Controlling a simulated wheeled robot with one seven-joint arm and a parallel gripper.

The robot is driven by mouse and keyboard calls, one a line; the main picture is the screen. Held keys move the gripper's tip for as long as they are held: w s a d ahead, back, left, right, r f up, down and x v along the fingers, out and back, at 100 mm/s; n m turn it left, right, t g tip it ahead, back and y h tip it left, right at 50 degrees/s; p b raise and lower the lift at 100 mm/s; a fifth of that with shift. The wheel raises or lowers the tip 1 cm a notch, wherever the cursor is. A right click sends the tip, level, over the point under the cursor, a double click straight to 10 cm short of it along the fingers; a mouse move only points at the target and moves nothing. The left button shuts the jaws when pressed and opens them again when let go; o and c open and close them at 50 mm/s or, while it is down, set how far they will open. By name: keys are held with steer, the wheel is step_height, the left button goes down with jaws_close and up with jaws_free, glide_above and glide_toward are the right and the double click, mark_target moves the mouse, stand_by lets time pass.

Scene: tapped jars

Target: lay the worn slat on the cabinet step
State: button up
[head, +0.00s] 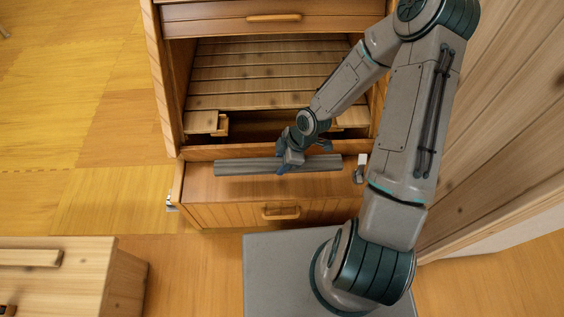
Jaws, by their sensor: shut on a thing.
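My gripper (291,168) is shut on a long grey slat (235,167) near its middle. The slat lies level, left to right, over the top of the lower front part of the wooden cabinet (169,90). That flat top looks like the cabinet step (230,187). I cannot tell whether the slat touches it or hangs just above it. My gripper hides the middle of the slat. Wear on the slat is too small to make out.
Inside the cabinet, a slatted wooden surface (250,73) lies behind a dark gap. A small metal fitting (361,168) is at the step's right end. A wooden wall (490,130) stands close on the right. A low wooden cabinet (75,280) is at the lower left.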

steer(key=shift+f+b, duration=3.45)
steer(key=shift+f, duration=0.45)
steer(key=o, duration=1.2)
steer(key=shift+r, duration=0.1)
steer(key=p+v, duration=0.7)
steer(key=v, duration=0.6)
steer(key=shift+d+r, duration=0.2)
steer(key=shift+r, duration=0.1)
